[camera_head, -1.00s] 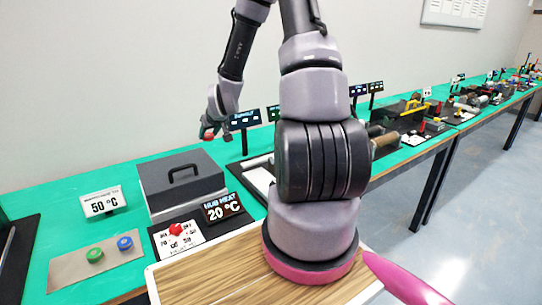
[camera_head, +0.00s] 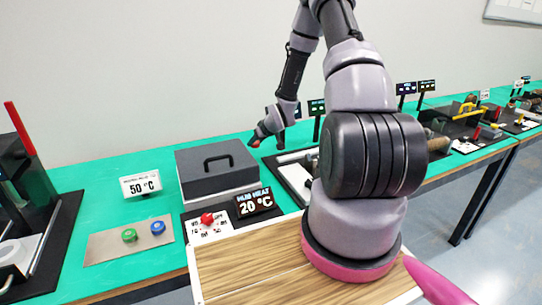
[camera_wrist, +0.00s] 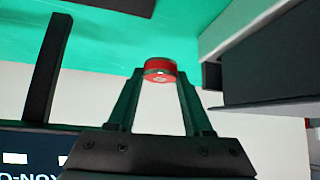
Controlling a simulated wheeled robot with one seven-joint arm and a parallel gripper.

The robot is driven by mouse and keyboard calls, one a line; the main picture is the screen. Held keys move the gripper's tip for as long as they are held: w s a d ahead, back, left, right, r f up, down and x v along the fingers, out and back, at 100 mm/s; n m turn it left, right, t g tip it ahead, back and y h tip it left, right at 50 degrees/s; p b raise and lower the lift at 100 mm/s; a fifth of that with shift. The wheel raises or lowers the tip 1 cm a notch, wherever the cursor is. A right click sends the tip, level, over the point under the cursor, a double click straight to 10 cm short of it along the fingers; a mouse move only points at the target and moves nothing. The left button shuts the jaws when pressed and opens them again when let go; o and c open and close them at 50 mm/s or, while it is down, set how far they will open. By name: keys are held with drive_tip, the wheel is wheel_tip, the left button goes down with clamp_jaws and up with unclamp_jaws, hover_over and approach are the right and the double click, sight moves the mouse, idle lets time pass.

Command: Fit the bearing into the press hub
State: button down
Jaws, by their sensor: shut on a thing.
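A small red bearing (camera_wrist: 160,70) is gripped between the two fingertips of my gripper (camera_wrist: 160,84) in the wrist view. In the head view my gripper (camera_head: 258,140) hangs just right of the grey lidded box, and the bearing shows as a red spot (camera_head: 254,143). At the far left stands a dark machine with a red lever (camera_head: 20,128), probably the press, cut off by the picture edge. I cannot make out the hub for certain.
The grey box with a handle (camera_head: 215,184) has a "HUB HEAT 20 °C" sign (camera_head: 254,203) and a red knob (camera_head: 207,218) in front. A "50 °C" sign (camera_head: 140,185) stands left. A beige plate (camera_head: 112,246) holds green and blue rings.

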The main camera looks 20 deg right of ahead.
drive_tip(key=shift+f, duration=3.05)
drive_tip(key=shift+f, duration=0.1)
drive_tip(key=shift+c, duration=1.5)
unclamp_jaws()
drive_tip(key=shift+f, duration=0.1)
